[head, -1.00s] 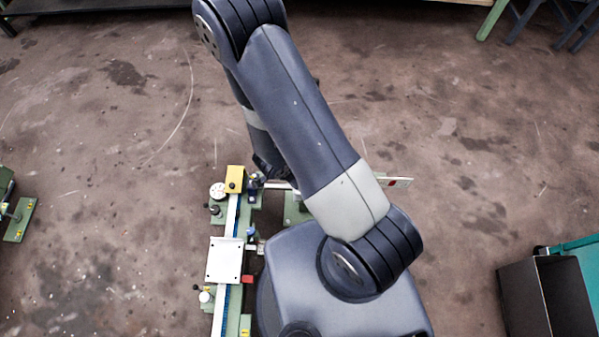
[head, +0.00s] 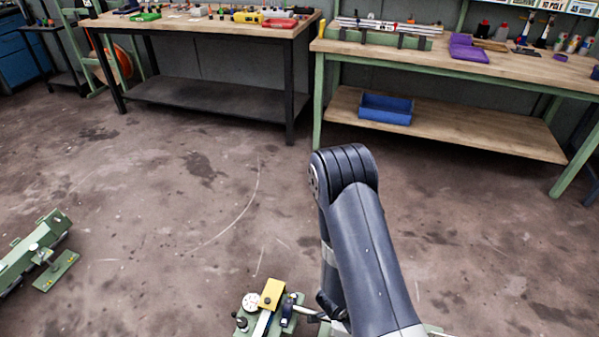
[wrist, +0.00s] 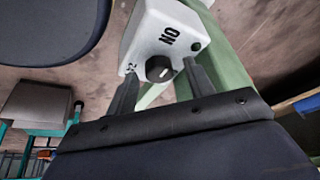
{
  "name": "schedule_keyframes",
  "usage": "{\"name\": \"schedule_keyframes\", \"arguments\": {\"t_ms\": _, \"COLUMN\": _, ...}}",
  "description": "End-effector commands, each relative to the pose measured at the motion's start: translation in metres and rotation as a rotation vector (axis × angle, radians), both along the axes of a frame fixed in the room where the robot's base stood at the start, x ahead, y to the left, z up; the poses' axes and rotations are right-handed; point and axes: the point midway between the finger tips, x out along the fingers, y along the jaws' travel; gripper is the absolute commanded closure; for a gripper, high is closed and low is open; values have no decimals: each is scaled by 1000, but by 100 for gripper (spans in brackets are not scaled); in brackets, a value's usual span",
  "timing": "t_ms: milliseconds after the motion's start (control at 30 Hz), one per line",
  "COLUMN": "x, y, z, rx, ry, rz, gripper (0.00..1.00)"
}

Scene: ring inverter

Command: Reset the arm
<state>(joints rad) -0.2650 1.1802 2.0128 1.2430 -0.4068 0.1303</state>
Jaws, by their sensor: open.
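My arm (head: 365,235) is bent, with its elbow raised and its forearm reaching down toward the green fixture (head: 262,318) on the floor side. In the wrist view my gripper (wrist: 160,72) is open, its two dark fingers apart. A white box marked "ON" (wrist: 160,32) with a black knob (wrist: 159,68) is just ahead of the fingers. The knob appears between the fingertips; I cannot tell whether they touch it. In the head view the gripper is mostly hidden by my arm.
A cluttered workbench (head: 180,22) stands at the back left. A second bench (head: 480,64) at the back right bears a blue bin (head: 386,108) on its lower shelf. A green machine (head: 35,255) is at the left edge. The floor between is open.

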Motion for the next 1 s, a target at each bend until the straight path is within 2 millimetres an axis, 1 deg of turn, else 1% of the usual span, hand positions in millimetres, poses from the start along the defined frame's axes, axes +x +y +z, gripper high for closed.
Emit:
{"name": "schedule_keyframes", "arguments": {"t_ms": 367, "x": 0, "y": 0, "z": 1, "rx": 0, "ry": 1, "rz": 4, "gripper": 49}}
{"name": "schedule_keyframes", "arguments": {"t_ms": 533, "x": -1, "y": 3, "z": 10, "rx": 0, "ry": 1, "rz": -16, "gripper": 49}}
{"name": "schedule_keyframes", "arguments": {"t_ms": 1000, "x": -16, "y": 34, "z": 95, "rx": 1, "ry": -1, "rz": -14, "gripper": 49}}
